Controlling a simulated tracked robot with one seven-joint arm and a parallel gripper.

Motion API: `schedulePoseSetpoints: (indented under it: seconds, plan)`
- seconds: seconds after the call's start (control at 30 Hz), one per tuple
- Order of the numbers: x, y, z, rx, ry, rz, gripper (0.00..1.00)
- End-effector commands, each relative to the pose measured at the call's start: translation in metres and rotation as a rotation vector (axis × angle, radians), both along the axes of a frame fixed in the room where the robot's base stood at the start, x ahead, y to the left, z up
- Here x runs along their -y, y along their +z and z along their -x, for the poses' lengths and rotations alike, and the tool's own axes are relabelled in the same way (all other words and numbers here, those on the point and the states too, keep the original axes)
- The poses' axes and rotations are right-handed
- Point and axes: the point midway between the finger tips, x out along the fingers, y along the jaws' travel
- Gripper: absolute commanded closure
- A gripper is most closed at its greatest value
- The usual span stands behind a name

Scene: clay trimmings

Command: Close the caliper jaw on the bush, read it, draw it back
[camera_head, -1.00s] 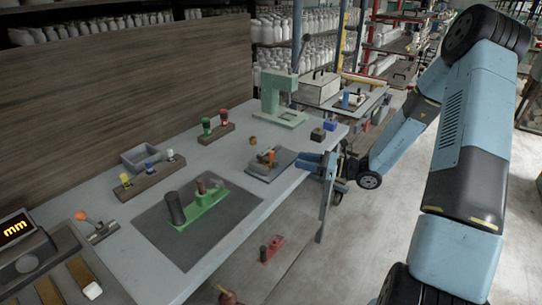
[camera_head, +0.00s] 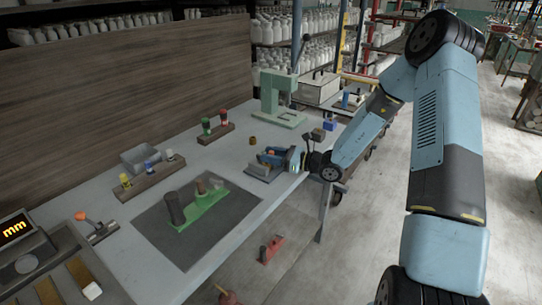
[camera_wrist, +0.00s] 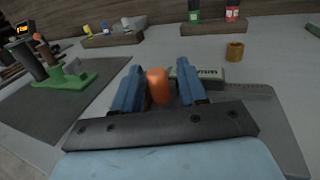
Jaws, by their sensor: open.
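The caliper stands on a grey plate (camera_head: 258,176) at the bench's right edge; the plate also shows in the wrist view (camera_wrist: 278,125). Its orange knob (camera_wrist: 157,86) is upright between my two blue fingers. A grey block marked "mm" (camera_wrist: 211,74) lies just beyond the right finger. My gripper (camera_head: 270,156) is open around the knob; it also shows in the wrist view (camera_wrist: 158,80), with no clear contact. My gripper hides much of the caliper in the head view, and its jaw cannot be made out. A small brass ring (camera_head: 253,141), possibly the bush, stands on the bench behind the plate.
A green fixture (camera_head: 205,207) with a dark cylinder stands on a dark mat (camera_head: 160,228) to the left. Wooden racks (camera_head: 150,178) and a pale green press (camera_head: 280,95) stand farther back. A lit "mm" display (camera_head: 15,229) is at far left. Bare bench surrounds the ring.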

Motion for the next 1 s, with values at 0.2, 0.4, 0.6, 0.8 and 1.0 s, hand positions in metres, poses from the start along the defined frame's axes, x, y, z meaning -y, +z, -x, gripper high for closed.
schedulePoseSetpoints:
  seconds: [0.2, 0.4, 0.6, 0.8, 1.0]
  plan:
    - [0.0000, 0.0000, 0.0001, 0.000, 0.000, 0.000, 0.66]
    - [-0.0001, 0.0001, 0.0001, 0.000, 0.000, 0.000, 0.85]
    - [-0.0001, 0.0001, 0.0001, 0.000, 0.001, 0.000, 1.00]
    - [-0.0002, 0.0001, 0.0000, 0.000, 0.001, -0.001, 1.00]
    - [0.0032, 0.0001, -0.0045, 0.002, -0.001, 0.000, 1.00]
